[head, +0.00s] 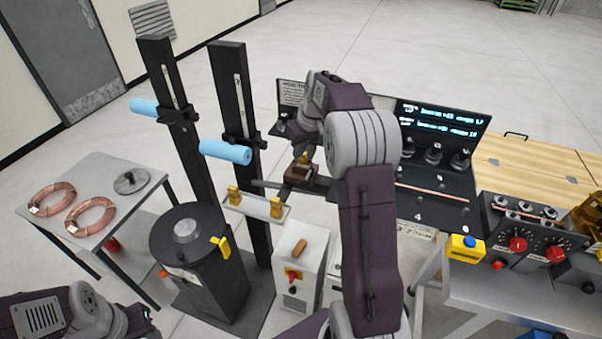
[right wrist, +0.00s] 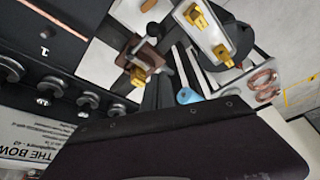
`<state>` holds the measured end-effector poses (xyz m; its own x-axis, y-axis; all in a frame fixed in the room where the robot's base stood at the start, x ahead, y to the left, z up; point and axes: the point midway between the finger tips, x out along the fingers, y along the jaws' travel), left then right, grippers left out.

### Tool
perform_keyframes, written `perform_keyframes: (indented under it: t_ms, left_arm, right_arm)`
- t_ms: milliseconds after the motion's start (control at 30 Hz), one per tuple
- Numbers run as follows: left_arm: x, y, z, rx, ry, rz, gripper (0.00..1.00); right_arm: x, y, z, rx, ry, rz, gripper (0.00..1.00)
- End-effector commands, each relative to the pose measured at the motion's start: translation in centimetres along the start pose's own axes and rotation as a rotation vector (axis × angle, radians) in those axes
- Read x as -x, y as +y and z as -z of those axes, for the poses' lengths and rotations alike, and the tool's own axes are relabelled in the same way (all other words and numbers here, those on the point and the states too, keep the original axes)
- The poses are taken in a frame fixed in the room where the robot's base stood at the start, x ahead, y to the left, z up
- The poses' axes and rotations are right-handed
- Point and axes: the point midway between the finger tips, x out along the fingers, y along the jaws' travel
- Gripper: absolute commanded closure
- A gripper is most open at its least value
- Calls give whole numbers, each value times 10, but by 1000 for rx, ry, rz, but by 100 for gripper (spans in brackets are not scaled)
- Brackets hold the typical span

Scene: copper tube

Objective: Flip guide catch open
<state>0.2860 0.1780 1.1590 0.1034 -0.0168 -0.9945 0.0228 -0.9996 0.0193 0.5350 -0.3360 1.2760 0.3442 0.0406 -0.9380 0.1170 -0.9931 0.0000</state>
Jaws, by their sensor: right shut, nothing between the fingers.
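The guide is a small brown block (head: 306,176) with a brass catch (head: 303,159) on it, at the end of a dark bar left of the control board. In the right wrist view the brown block (right wrist: 152,56) and its brass catch (right wrist: 138,73) show left of centre. My right gripper (head: 305,150) is shut and empty, close above the block; I cannot tell whether it touches the catch. Its fingers are dark and hard to make out. Only a link of my left arm shows at the lower left; its gripper is out of view.
Two black posts with blue rollers (head: 226,151) stand left. The board with knobs (head: 437,155) is behind my right arm. Copper coils (head: 90,216) lie on a table at left. A control box (head: 525,240) stands at right.

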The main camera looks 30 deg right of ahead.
Motion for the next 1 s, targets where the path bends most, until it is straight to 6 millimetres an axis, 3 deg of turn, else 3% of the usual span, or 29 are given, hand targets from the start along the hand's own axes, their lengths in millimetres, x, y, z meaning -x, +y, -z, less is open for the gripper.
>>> perform_keyframes:
  t_ms: [400,700,1000]
  left_arm:
    - [31,1,3,0,0,0,64]
    - [42,1,4,0,0,0,64]
    - [41,1,4,0,0,0,64]
  right_arm:
    - [-83,-1,-2,-1,-4,2,100]
    - [-77,0,-38,0,-2,1,100]
    - [-78,0,-40,1,-1,0,100]
